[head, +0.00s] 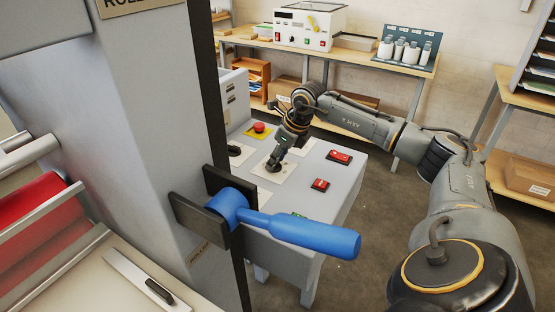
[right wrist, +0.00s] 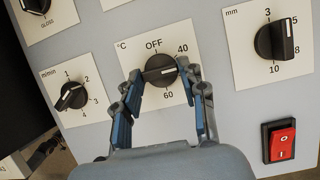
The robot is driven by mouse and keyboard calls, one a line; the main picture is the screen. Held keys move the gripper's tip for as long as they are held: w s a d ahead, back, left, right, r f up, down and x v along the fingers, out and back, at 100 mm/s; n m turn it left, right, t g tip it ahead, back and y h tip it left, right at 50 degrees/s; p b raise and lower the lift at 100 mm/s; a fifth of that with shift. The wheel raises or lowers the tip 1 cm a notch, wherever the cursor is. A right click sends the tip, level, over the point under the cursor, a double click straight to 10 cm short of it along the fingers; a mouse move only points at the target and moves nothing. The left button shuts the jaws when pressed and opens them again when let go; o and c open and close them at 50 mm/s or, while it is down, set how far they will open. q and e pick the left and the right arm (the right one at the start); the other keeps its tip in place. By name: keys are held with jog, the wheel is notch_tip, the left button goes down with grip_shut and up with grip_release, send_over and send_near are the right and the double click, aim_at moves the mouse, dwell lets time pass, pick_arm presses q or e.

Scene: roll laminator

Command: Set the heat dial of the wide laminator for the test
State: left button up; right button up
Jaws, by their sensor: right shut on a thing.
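The heat dial (right wrist: 158,65) is a black knob on a white plate marked °C, OFF, 40 and 60, in the right wrist view. Its white line lies nearly level, with the right end towards the gap between 40 and 60. My right gripper (right wrist: 160,74) is shut on this knob, one finger at each side. In the head view my right gripper (head: 275,164) reaches down onto the grey control console (head: 325,165) of the laminator. My left gripper is not in view.
Beside the heat dial are a m/min knob (right wrist: 71,96), a mm knob (right wrist: 273,40) and a red rocker switch (right wrist: 281,144). The console also bears a red emergency button (head: 259,127). A blue lever (head: 310,236) juts out in front of the console.

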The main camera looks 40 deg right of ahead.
jog(key=m+h+b, duration=0.1)
jog(key=m, duration=0.1)
jog(key=m+h+b, duration=0.1)
jog(key=m, duration=0.2)
jog(key=shift+a+m, duration=0.2)
jog(key=shift+m, duration=0.1)
dwell(0.5)
jog(key=o, duration=1.1)
jog(key=shift+o, duration=0.2)
jog(key=v, duration=1.2)
jog(key=shift+a, duration=0.15)
